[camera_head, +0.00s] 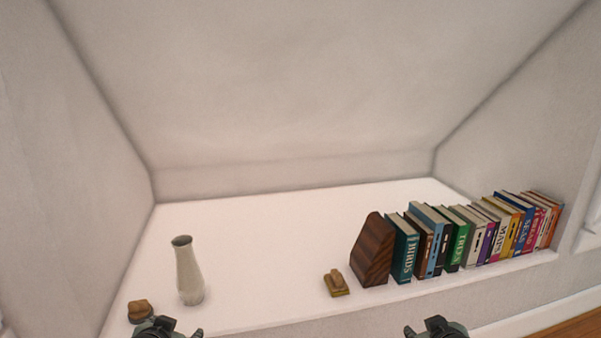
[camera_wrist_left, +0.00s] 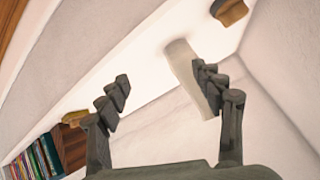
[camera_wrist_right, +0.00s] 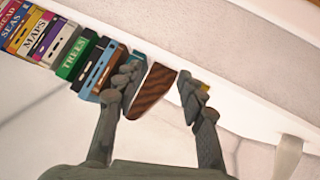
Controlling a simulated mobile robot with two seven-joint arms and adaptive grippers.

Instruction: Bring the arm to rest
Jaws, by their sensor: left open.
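My left gripper (camera_head: 168,330) is at the bottom edge of the head view, in front of the shelf's left part. In the left wrist view its two fingers (camera_wrist_left: 165,90) are spread apart with nothing between them that they touch. My right gripper (camera_head: 436,330) is at the bottom edge of the head view, in front of the books. In the right wrist view its fingers (camera_wrist_right: 158,85) are apart, with the wooden bookend (camera_wrist_right: 152,92) seen beyond the gap. Both grippers look empty. Most of both arms is out of the head view.
A white alcove shelf (camera_head: 270,240) sits under a sloped ceiling. A pale vase (camera_head: 188,272) and a small brown-topped object (camera_head: 140,311) stand at left. A small yellowish object (camera_head: 336,284) lies left of the dark bookend (camera_head: 372,250) and a row of books (camera_head: 460,238). The shelf's middle is clear.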

